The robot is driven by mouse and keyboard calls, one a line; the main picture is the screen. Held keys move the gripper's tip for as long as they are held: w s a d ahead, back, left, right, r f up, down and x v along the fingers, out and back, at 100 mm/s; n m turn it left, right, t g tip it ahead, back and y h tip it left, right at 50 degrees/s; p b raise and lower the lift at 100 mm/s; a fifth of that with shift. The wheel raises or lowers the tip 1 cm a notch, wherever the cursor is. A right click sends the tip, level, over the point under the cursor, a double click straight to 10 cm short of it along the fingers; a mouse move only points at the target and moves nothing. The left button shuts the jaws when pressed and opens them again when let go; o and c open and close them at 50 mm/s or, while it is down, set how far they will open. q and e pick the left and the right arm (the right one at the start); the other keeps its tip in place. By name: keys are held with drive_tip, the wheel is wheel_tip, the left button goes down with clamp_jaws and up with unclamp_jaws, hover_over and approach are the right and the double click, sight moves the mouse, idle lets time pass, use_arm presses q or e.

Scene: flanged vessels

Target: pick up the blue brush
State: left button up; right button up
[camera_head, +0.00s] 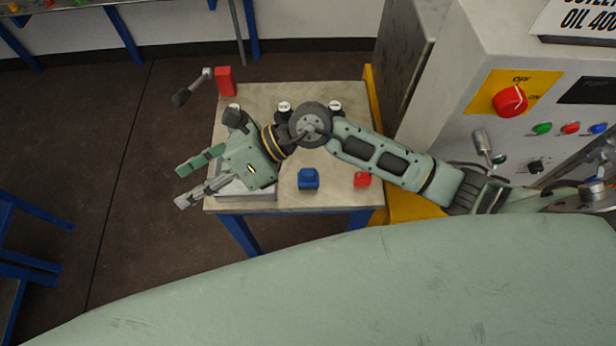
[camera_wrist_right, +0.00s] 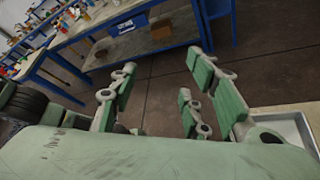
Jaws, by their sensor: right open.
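A small blue object (camera_head: 308,178), which looks like the blue brush, sits on the metal-topped table (camera_head: 330,202) in the head view, near its front edge. My right gripper (camera_head: 188,186) is open and empty. Its fingers point left, past the table's left edge, well to the left of the blue object. My right arm crosses above the table, behind the blue object in the picture. In the right wrist view my right gripper (camera_wrist_right: 163,85) shows its fingers spread over the floor, with nothing between them. The blue object does not show there. My left gripper is not in view.
A shallow pale tray (camera_head: 262,191) lies partly under my right gripper. A red object (camera_head: 361,179) is right of the blue one; a red block (camera_head: 225,80) stands at the back left. A control cabinet (camera_head: 455,70) stands to the right. Bare tabletop surrounds the blue object.

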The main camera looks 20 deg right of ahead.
drive_tip(key=w+d+f+n+h, duration=0.2)
drive_tip(key=d+f+n+h, duration=0.1)
drive_tip(key=d+f+h, duration=0.55)
drive_tip(key=h, duration=0.5)
hover_over(308, 171)
drive_tip(key=f, duration=0.3)
drive_tip(key=s+f, duration=0.1)
drive_tip(key=f, duration=0.1)
drive_tip(key=shift+a, duration=0.2)
drive_tip(key=f, duration=0.1)
drive_tip(key=b, duration=0.1)
drive_tip(key=f+b, duration=0.1)
drive_tip(key=shift+w+d+f, duration=0.1)
drive_tip(key=shift+d+f, duration=0.15)
drive_tip(key=shift+f, duration=0.1)
drive_tip(key=f+b, duration=0.1)
drive_tip(key=f, duration=0.2)
drive_tip(key=f+b, duration=0.1)
drive_tip(key=f, duration=0.1)
drive_tip(key=shift+w+b, duration=0.35)
clamp_jaws()
